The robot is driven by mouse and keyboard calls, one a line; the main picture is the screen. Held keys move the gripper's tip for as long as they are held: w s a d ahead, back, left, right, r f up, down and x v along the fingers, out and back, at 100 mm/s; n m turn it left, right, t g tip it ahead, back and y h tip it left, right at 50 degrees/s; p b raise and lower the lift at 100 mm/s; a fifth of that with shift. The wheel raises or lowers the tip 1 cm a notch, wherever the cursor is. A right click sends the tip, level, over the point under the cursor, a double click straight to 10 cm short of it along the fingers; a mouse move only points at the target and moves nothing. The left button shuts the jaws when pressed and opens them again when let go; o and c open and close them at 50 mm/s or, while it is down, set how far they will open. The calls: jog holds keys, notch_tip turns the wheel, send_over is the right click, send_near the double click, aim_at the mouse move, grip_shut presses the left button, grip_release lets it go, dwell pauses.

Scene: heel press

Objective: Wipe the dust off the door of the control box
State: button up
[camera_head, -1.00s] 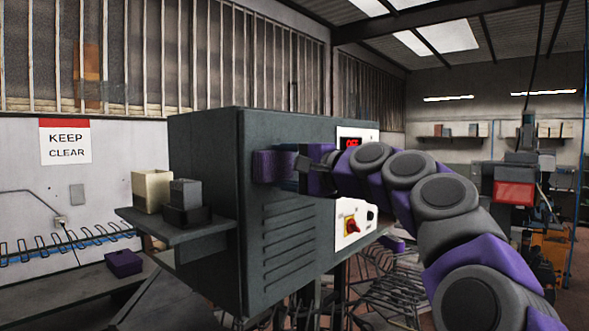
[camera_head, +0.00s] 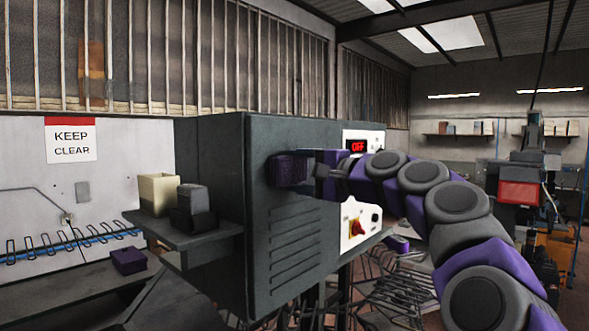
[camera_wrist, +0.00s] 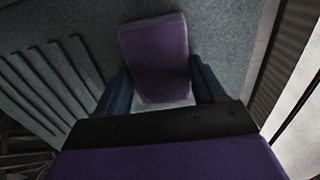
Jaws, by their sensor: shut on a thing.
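The control box (camera_head: 215,225) is dark grey, and its door (camera_head: 265,140) with a row of louvre slots faces my arm. My gripper (camera_head: 312,170) is at the upper part of the door, left of the display. It is shut on a purple block (camera_head: 288,169), which is at the door face; firm contact cannot be told. In the wrist view the purple block (camera_wrist: 155,50) sits between the two dark fingers of my gripper (camera_wrist: 160,82), with the grey speckled door (camera_wrist: 225,40) behind it. I cannot make out distinct dust.
A white panel with a red OFF display (camera_head: 357,146) and a red-yellow switch (camera_head: 356,229) is on the right of the box. A side shelf (camera_head: 190,237) holds a cream container (camera_head: 158,192) and a dark block (camera_head: 194,205).

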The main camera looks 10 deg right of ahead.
aim_at(283, 172)
jog(key=shift+w+d+r+p, duration=0.25)
jog(key=shift+w+d+p, duration=0.55)
jog(key=shift+d+p, duration=0.1)
jog(key=shift+w+d+f+p, duration=0.1)
jog(key=shift+w+d+p, duration=0.05)
jog(key=shift+w+d, duration=0.45)
jog(key=shift+w+d+f+p, duration=0.15)
jog(key=shift+w+d, duration=0.25)
jog(key=shift+d, duration=0.45)
jog(key=shift+w+d+r+p, duration=0.1)
jog(key=shift+w+d+p, duration=0.05)
jog(key=shift+w+d, duration=0.45)
jog(key=shift+d, duration=0.1)
jog(key=shift+s+a+f, duration=0.1)
jog(key=shift+s+a, duration=0.1)
jog(key=shift+s+a+b, duration=0.8)
jog(key=shift+a+b, duration=0.1)
jog(key=shift+a, duration=0.15)
jog(key=shift+s+a+b, duration=0.75)
jog(key=shift+a+b, duration=0.15)
jog(key=shift+a, duration=0.15)
jog(key=shift+s+a+b, duration=0.15)
jog(key=shift+s+a, duration=0.45)
jog(key=shift+a, duration=0.25)
jog(key=shift+s+a+b, duration=0.1)
jog(key=shift+s+a, duration=0.5)
jog(key=shift+a, duration=0.2)
jog(key=shift+s+a+b, duration=0.15)
jog(key=shift+s+a, duration=0.45)
jog(key=shift+a, duration=0.25)
